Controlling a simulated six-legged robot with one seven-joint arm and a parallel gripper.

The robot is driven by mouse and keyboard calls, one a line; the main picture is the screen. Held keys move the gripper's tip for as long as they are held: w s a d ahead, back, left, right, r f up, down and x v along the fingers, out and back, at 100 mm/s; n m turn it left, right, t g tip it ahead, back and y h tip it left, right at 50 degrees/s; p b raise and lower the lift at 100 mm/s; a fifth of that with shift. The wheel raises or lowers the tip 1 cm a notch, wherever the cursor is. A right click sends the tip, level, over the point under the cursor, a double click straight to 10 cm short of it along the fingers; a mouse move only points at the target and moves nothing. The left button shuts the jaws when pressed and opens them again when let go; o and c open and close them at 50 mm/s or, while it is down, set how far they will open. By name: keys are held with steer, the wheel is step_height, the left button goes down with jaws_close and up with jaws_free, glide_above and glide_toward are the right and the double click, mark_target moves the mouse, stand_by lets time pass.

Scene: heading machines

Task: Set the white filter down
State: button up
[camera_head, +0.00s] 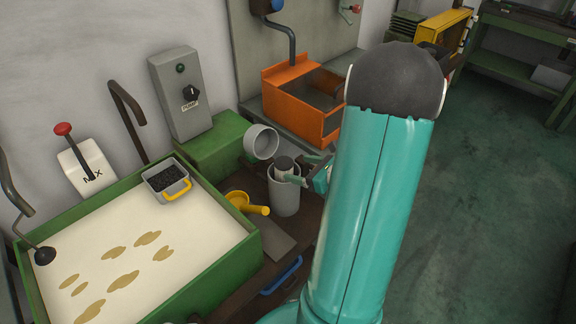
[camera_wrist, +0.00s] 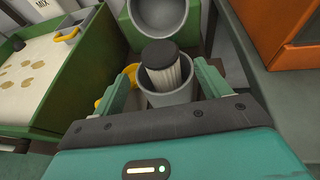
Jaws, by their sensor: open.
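The white filter (camera_wrist: 168,73) is a pleated cylinder with a dark round cap. It stands in the mouth of a grey cylindrical housing (camera_wrist: 166,98), its upper part above the rim and its lower end hidden inside. In the head view the filter (camera_head: 285,174) shows in the upright grey housing (camera_head: 284,198). My gripper (camera_wrist: 167,72) is open, with one finger on each side of the filter and gaps visible. In the head view my gripper (camera_head: 299,170) reaches in from the right.
A grey round cup (camera_head: 262,142) lies tilted behind the housing, against a green block (camera_head: 212,148). A yellow scoop-like piece (camera_head: 247,203) is at left. A green-walled tray (camera_head: 215,262) of pale liquid and an orange bin (camera_head: 296,110) stand nearby.

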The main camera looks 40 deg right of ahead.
steer(key=a+r+n+g+y, duration=0.3)
steer(key=a+r+n+g, duration=0.15)
steer(key=a+n, duration=0.45)
steer(key=a+r+n+g+y, duration=0.25)
steer(key=a+r+n, duration=0.3)
steer(key=a, duration=0.65)
steer(key=s+a+r+n+h, duration=0.4)
steer(key=a+n, duration=0.1)
steer(key=n, duration=0.5)
steer(key=s+a+r+n+g+h, duration=0.1)
steer(key=s+a+r+n+h, duration=0.2)
steer(key=n, duration=0.6)
steer(key=s+a+r, duration=0.1)
steer(key=s+a, duration=0.1)
steer(key=shift+a+r+n+h, duration=0.3)
steer(key=shift+r+n+h, duration=0.05)
